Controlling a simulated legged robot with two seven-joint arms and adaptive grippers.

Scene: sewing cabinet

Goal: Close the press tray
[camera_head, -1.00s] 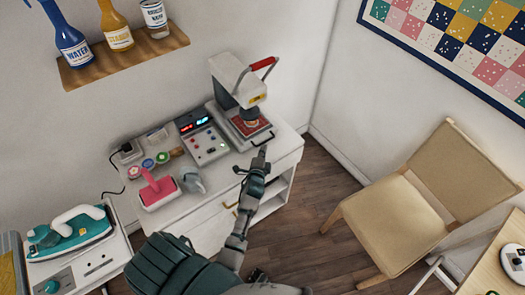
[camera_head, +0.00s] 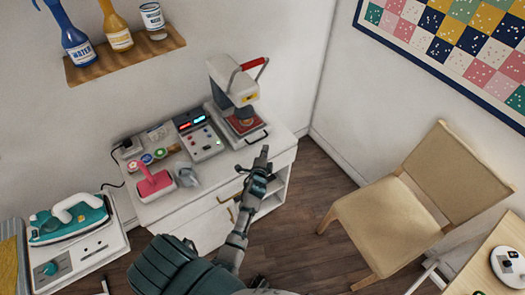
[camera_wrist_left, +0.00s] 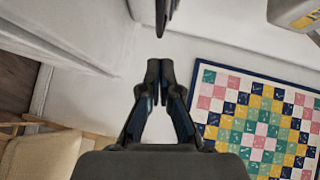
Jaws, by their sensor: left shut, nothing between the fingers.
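The heat press (camera_head: 232,82) stands on the white cabinet, with its red handle raised. Its tray (camera_head: 247,128) holds a red pad and sticks out at the front under the press head; a dark handle (camera_head: 257,140) is on its front edge. My left gripper (camera_head: 264,150) is just in front of the tray handle, fingers shut and empty; whether it touches cannot be told. In the left wrist view the shut fingers (camera_wrist_left: 153,75) show, with a dark bar above them, apart from the tips. My right gripper is not in view.
The cabinet (camera_head: 205,232) has a brass drawer handle under my left arm. A chair (camera_head: 390,220) stands to the right; floor is free between.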

